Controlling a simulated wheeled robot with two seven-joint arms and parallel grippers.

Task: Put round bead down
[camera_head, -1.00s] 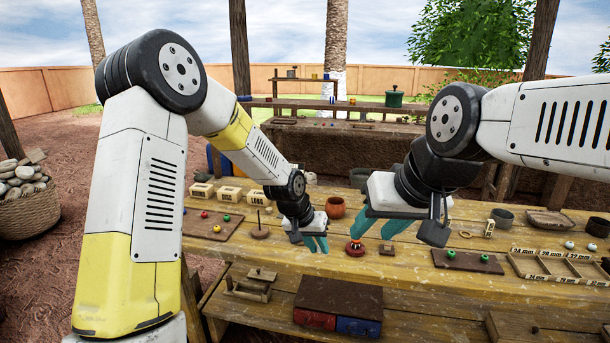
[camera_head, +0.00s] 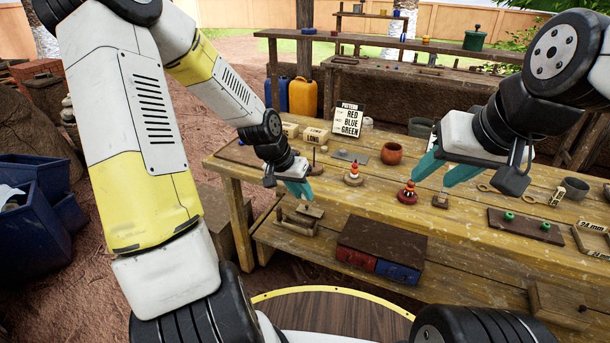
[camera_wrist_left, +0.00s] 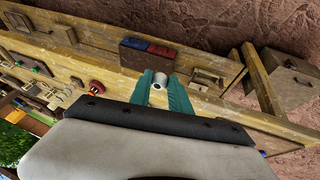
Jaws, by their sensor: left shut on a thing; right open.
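My left gripper (camera_head: 298,192) is shut at the bench's (camera_head: 268,192) front left edge in the head view. In the left wrist view its teal fingers (camera_wrist_left: 161,94) hold a small pale bead (camera_wrist_left: 158,79), which looks more like a short cylinder than a ball. In the head view the fingers hide the bead. My right gripper (camera_head: 443,172) is open and empty above the bench, near a red base with an orange and white stack (camera_head: 407,192). A second, similar stack (camera_head: 353,175) stands to the left, nearer my left gripper.
A sign (camera_head: 348,119) reads red, blue, green. A clay pot (camera_head: 391,153) stands mid-bench. On the lower shelf are a box with red and blue drawers (camera_head: 378,245) and a wooden rack (camera_head: 299,216).

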